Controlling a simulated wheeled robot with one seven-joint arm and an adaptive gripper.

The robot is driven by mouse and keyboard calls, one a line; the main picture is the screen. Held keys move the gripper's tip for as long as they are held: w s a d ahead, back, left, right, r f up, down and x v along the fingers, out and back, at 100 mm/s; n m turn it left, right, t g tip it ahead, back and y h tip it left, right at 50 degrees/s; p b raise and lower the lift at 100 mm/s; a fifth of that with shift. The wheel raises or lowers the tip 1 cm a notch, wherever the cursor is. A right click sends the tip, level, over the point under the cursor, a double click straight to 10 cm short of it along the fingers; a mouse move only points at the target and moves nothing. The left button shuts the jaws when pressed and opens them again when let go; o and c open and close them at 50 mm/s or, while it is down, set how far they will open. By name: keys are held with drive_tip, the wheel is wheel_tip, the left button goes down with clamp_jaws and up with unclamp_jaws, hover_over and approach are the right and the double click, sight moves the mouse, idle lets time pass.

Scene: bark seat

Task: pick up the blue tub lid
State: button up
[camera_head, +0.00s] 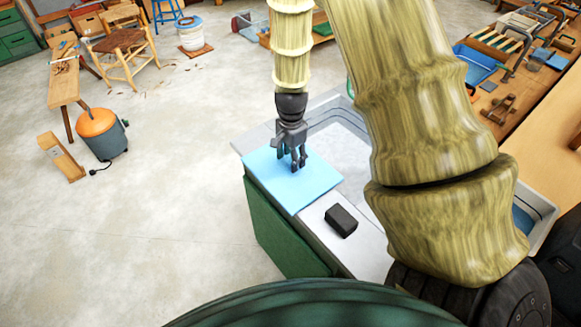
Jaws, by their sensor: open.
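A flat, light blue square panel, which looks like the blue tub lid (307,196), lies on the left part of a grey top with a green side (268,225). My gripper (298,166) points down over the upper middle of the blue panel, with its fingers apart and nothing seen between them. The fingertips are close to the panel. I cannot tell whether they touch it. My gripper hides a small part of the panel's far area.
A small black block (341,220) lies on the grey top just in front of the panel. A pale basin (343,150) is behind and right, partly hidden by my arm. A wooden bench (540,140) with tools stands right.

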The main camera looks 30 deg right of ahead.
drive_tip(key=shift+f, duration=1.05)
drive_tip(key=shift+c, duration=0.4)
clamp_jaws()
